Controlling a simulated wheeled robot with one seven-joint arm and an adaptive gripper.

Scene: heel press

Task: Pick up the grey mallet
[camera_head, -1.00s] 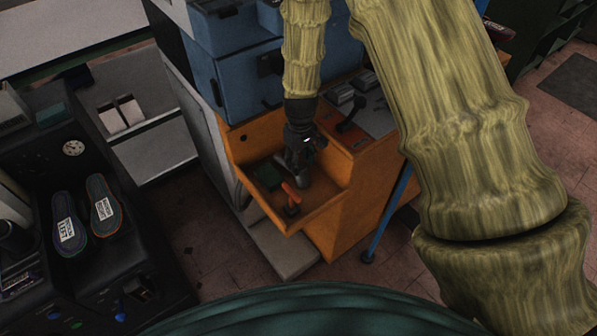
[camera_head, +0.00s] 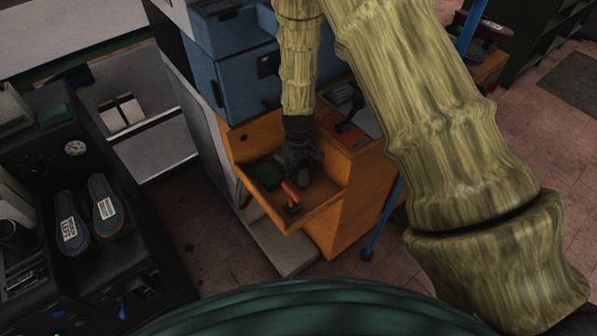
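My gripper (camera_head: 297,172) is dark and points down into the open orange tray (camera_head: 325,212) at the front of the machine. A grey piece (camera_head: 303,178), which may be part of the grey mallet, shows right at the fingertips. The gripper covers most of it, so its outline and whether the fingers touch it cannot be made out. A tool with an orange-red handle (camera_head: 290,190) and a dark end lies just in front of the fingertips. A dark green block (camera_head: 266,174) lies to the left in the tray.
The tray's orange walls stand close around my gripper. The blue machine body (camera_head: 235,80) rises behind it, and a black lever (camera_head: 350,115) stands to the right. A blue pole (camera_head: 385,220) stands right of the tray.

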